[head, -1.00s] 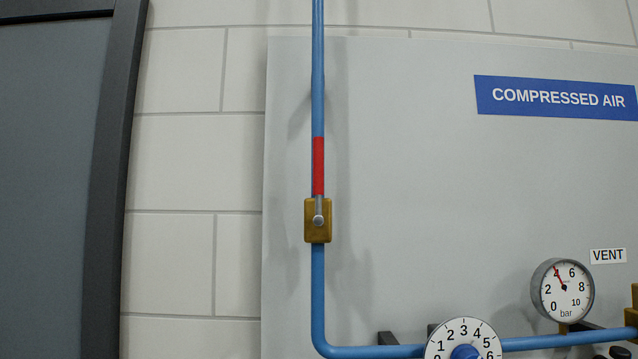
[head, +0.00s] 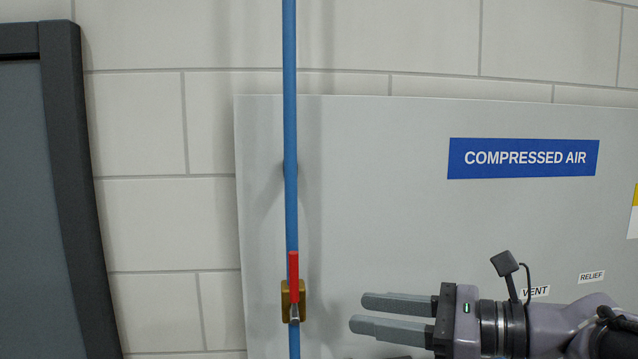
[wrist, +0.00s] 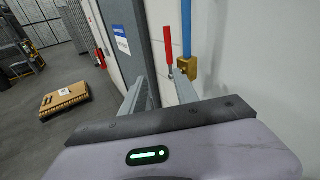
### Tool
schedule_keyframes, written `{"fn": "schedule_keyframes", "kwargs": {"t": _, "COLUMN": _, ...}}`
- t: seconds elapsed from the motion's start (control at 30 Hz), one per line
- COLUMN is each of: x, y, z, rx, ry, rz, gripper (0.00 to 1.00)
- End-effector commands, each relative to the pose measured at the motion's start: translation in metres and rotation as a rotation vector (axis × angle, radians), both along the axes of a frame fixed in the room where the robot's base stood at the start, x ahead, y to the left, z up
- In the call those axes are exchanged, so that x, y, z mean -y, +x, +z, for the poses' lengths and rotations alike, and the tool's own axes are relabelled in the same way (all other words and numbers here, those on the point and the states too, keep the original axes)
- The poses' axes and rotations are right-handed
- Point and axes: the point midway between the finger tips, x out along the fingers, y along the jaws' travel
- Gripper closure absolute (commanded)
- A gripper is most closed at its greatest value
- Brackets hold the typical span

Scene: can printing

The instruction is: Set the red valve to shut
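The red valve handle (head: 293,278) points straight up, in line with the vertical blue pipe (head: 291,150). Its brass body (head: 284,300) sits on the pipe at the lower middle of the head view. In the wrist view the red handle (wrist: 121,41) and brass body (wrist: 187,67) show just beyond the fingers. My gripper (head: 364,313) is to the right of the valve in the head view, fingers pointing left, apart from the handle. Its two fingers (wrist: 155,90) are spread with nothing between them.
A grey panel with a COMPRESSED AIR sign (head: 523,158) backs the pipe. VENT (head: 535,291) and RELIEF (head: 591,277) labels are at lower right. A dark door frame (head: 82,190) stands at left. A loaded pallet (wrist: 64,98) lies on the floor in the wrist view.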

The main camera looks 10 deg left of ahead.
Motion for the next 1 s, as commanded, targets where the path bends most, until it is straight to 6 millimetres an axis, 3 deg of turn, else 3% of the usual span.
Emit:
{"fn": "schedule_keyframes", "kwargs": {"t": 0.03, "x": 0.007, "y": 0.011, "z": 0.030, "rx": -0.023, "ry": 0.060, "rz": -0.014, "gripper": 0.64}}
{"fn": "schedule_keyframes", "kwargs": {"t": 0.13, "x": 0.013, "y": 0.022, "z": 0.047, "rx": -0.049, "ry": 0.137, "rz": -0.027, "gripper": 0.64}}
{"fn": "schedule_keyframes", "kwargs": {"t": 0.27, "x": -0.001, "y": 0.028, "z": 0.046, "rx": -0.052, "ry": 0.150, "rz": -0.025, "gripper": 0.64}}
{"fn": "schedule_keyframes", "kwargs": {"t": 0.7, "x": -0.110, "y": 0.065, "z": 0.046, "rx": -0.052, "ry": 0.146, "rz": -0.024, "gripper": 0.64}}
{"fn": "schedule_keyframes", "kwargs": {"t": 1.0, "x": -0.148, "y": 0.078, "z": 0.044, "rx": -0.050, "ry": 0.144, "rz": -0.027, "gripper": 0.64}}
